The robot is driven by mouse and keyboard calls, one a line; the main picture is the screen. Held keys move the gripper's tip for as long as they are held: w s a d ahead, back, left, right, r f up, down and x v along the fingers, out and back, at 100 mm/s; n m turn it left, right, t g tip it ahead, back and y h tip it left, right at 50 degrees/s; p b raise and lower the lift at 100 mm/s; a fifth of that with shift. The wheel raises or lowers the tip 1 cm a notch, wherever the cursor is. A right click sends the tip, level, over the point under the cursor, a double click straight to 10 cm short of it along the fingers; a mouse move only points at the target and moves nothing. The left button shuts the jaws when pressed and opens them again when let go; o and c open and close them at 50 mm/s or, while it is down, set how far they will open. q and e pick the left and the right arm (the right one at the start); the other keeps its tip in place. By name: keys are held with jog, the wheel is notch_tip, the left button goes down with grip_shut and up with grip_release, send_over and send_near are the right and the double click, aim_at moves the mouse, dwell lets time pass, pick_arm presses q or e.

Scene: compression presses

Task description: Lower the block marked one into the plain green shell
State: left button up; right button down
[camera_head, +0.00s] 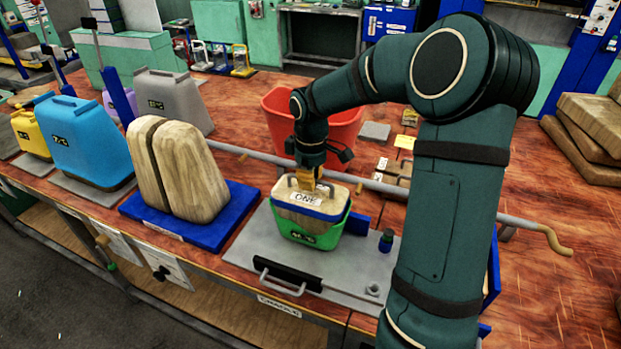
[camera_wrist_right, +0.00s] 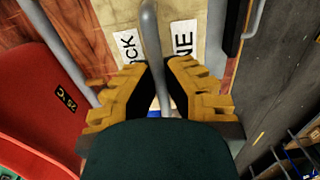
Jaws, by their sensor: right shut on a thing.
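The block marked one (camera_head: 284,194) is pale wood with a blue band and a white "ONE" label. It sits at the mouth of the green shell (camera_head: 302,231), its lower part hidden by the shell's walls. I cannot tell whether it touches the bottom. The shell stands on a grey plate and carries a small dark label. My right gripper (camera_head: 308,181) is over the block, shut on its handle. In the right wrist view the yellow fingers (camera_wrist_right: 160,95) close around the grey handle bar (camera_wrist_right: 151,45), above the block's top (camera_wrist_right: 105,12). My left gripper is out of view.
A red bin (camera_head: 345,128) stands behind the shell. A split wooden form on a blue base (camera_head: 222,232) stands to the left, with blue, yellow and grey shells beyond. A long rod (camera_head: 400,190) crosses behind.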

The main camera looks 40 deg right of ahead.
jog(key=c, duration=1.1)
grip_release()
jog(key=shift+o, duration=0.2)
notch_tip(320, 180, up, 12)
